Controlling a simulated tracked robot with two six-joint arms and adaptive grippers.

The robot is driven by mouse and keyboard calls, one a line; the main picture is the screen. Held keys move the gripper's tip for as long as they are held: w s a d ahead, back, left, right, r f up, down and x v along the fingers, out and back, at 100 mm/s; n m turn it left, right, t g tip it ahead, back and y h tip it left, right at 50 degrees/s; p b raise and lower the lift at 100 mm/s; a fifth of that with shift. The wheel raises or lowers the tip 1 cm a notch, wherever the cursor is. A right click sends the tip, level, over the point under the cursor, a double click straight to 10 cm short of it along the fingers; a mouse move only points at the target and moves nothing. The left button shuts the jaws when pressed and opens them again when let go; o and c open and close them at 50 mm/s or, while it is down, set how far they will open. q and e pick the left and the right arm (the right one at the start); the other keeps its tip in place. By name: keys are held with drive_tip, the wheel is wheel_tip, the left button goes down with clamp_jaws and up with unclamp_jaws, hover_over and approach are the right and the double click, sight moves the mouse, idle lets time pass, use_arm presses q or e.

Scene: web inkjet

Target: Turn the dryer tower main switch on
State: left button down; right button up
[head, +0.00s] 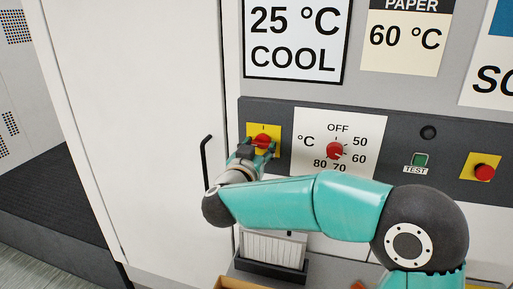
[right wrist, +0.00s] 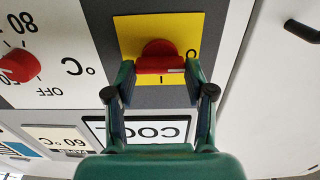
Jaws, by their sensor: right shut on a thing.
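The main switch is a red rotary knob (head: 263,139) on a yellow plate (head: 276,129) at the left end of the dark control panel. In the right wrist view the red knob (right wrist: 158,54) sits on its yellow plate (right wrist: 127,35), with an "O" mark at the plate's right side. My right gripper (head: 261,148) is at the knob, and its two fingers (right wrist: 159,72) are shut on the knob's bar from both sides. The bar lies about level across the wrist picture. My left gripper is not in view.
Right of the switch are a red temperature dial (head: 335,150), a green TEST button (head: 420,160) and a red button on yellow (head: 484,172). A black door handle (head: 205,160) stands left of my wrist. A grey slotted block (head: 272,248) is below my arm.

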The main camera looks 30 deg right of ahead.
drive_tip(key=shift+d+f+m+b, duration=0.1)
drive_tip(key=shift+d+m+b, duration=0.05)
drive_tip(key=shift+m+b, duration=1.65)
drive_tip(key=m+b, duration=0.3)
drive_tip(key=m, duration=0.1)
drive_tip(key=shift+s+m, duration=0.15)
drive_tip(key=shift+m, duration=0.25)
drive_tip(key=m+b, duration=0.4)
drive_tip(key=m, duration=0.1)
drive_tip(key=shift+d+f+b, duration=0.1)
drive_tip(key=shift+d+b, duration=0.05)
drive_tip(key=shift+b, duration=0.15)
drive_tip(key=shift+m+b, duration=1.35)
drive_tip(key=shift+m, duration=0.85)
drive_tip(key=o, duration=1.2)
drive_tip(key=shift+d+f, duration=0.1)
drive_tip(key=shift+c, duration=0.2)
